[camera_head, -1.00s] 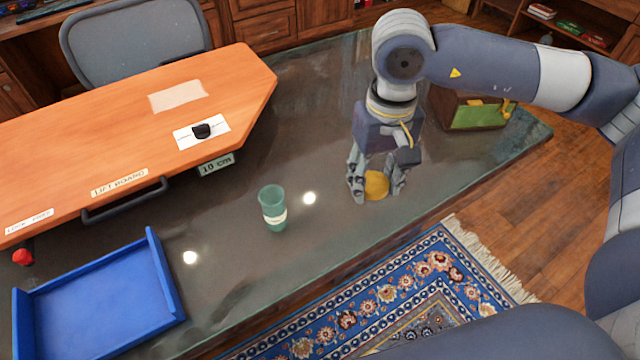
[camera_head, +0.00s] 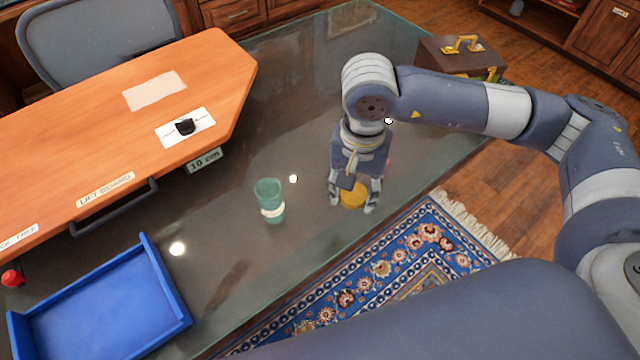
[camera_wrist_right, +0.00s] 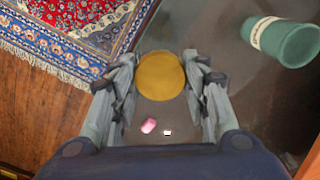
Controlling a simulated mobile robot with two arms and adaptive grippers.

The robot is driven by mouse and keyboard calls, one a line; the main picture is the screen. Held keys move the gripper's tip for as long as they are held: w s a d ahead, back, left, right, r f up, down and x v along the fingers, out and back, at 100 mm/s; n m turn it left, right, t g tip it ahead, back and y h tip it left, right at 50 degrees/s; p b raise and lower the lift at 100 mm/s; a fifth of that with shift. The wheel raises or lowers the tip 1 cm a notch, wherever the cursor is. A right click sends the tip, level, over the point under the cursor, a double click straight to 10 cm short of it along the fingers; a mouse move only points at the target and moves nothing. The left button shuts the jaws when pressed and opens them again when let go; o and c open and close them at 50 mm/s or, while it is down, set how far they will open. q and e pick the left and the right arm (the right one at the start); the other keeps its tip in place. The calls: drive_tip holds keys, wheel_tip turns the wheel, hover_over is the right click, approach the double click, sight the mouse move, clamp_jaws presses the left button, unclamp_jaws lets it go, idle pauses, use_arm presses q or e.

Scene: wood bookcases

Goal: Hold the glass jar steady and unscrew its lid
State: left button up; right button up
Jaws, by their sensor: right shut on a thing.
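The green glass jar (camera_head: 270,203) stands upright on the glass tabletop with a pale label band and no lid on its top. It also shows at the upper right of the right wrist view (camera_wrist_right: 288,42). My right gripper (camera_head: 352,206) is to the right of the jar, pointing down and shut on the round yellow lid (camera_head: 353,194). In the right wrist view the lid (camera_wrist_right: 160,76) sits between the fingertips, apart from the jar. I cannot tell how far the lid is above the tabletop. My left gripper is in neither view.
A blue tray (camera_head: 152,258) lies at the lower left. An orange raised desktop (camera_head: 100,130) fills the left. A brown box (camera_head: 435,58) with a yellow handle stands at the back right. Small pink (camera_wrist_right: 149,126) and white items show below the gripper. A patterned rug (camera_head: 410,245) lies beyond the table's edge.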

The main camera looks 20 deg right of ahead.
drive_tip(key=s+f+m, duration=0.1)
drive_tip(key=m, duration=0.1)
drive_tip(key=s+f+m, duration=0.1)
drive_tip(key=f, duration=0.1)
drive_tip(key=s+f+m, duration=0.1)
drive_tip(key=f+m, duration=0.1)
drive_tip(key=shift+a+m+p, duration=0.3)
drive_tip(key=shift+s+f+m, duration=0.45)
drive_tip(key=shift+f+m, duration=0.15)
drive_tip(key=shift+m, duration=0.4)
drive_tip(key=p, duration=0.4)
hover_over(320, 187)
drive_tip(key=shift+f, duration=0.75)
wheel_tip(320, 187, down, 3)
drive_tip(key=shift+f+p, duration=0.15)
drive_tip(key=shift+p, duration=0.45)
drive_tip(key=shift+f, duration=0.15)
drive_tip(key=shift+f, duration=0.1)
drive_tip(key=shift+f+b, duration=0.15)
drive_tip(key=shift+b, duration=0.2)
drive_tip(key=o, duration=1.1)
drive_tip(key=shift+o, duration=0.2)
